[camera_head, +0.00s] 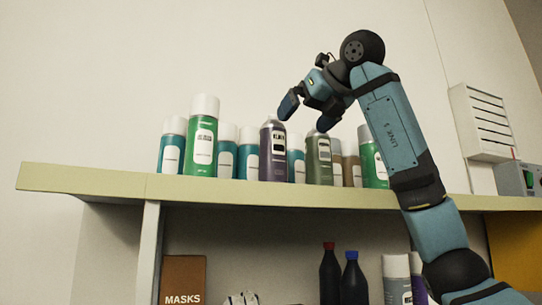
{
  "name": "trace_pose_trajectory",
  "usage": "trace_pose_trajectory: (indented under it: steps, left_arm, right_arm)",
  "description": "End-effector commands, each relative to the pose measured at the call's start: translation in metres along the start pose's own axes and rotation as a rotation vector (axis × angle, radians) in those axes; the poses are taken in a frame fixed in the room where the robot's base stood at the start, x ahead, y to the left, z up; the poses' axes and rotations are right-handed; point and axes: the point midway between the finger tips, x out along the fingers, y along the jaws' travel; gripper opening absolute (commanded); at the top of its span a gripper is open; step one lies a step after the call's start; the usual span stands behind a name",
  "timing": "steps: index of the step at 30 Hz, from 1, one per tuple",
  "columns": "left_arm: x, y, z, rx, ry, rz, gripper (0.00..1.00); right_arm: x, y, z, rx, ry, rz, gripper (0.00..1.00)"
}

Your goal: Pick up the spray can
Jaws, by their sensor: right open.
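Several spray cans stand upright in a group on the shelf. A purple can (273,152) stands near the middle, with a dark green can (319,160) to its right and a teal can (296,160) between them, partly behind. A tall bright green can (202,145) with a white cap stands at the left. Another green can (371,165) is partly covered by my right arm. My right gripper (307,113) is open and empty, with its fingers around the height of the tops of the purple and dark green cans. My left gripper is not in view.
The pale shelf board (100,185) is bare at its left end. Below it are a box marked MASKS (184,280), dark bottles (330,278) and grey cans (397,280). A vented white wall box (483,122) and a grey device (516,178) are at the right.

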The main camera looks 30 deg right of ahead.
Motion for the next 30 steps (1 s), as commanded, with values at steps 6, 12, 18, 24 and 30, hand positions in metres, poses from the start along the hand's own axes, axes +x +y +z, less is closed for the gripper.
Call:
trace_pose_trajectory:
  steps: [6,12,18,24,30]
  left_arm:
    - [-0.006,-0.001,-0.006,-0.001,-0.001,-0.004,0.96]
    - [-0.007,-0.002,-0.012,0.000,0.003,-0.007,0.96]
    - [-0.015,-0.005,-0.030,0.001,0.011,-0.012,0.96]
    - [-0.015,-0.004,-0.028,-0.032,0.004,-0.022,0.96]
    - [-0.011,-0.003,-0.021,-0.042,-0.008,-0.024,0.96]
  right_arm:
    - [0.039,0.000,0.001,0.000,0.003,0.001,0.99]
    - [0.052,0.002,0.002,-0.001,0.003,0.002,0.99]
    - [0.079,0.009,0.008,-0.001,0.004,0.003,0.99]
    - [0.100,0.008,0.005,0.000,0.001,0.002,0.99]
    - [0.101,0.008,0.005,0.000,0.000,0.002,0.99]
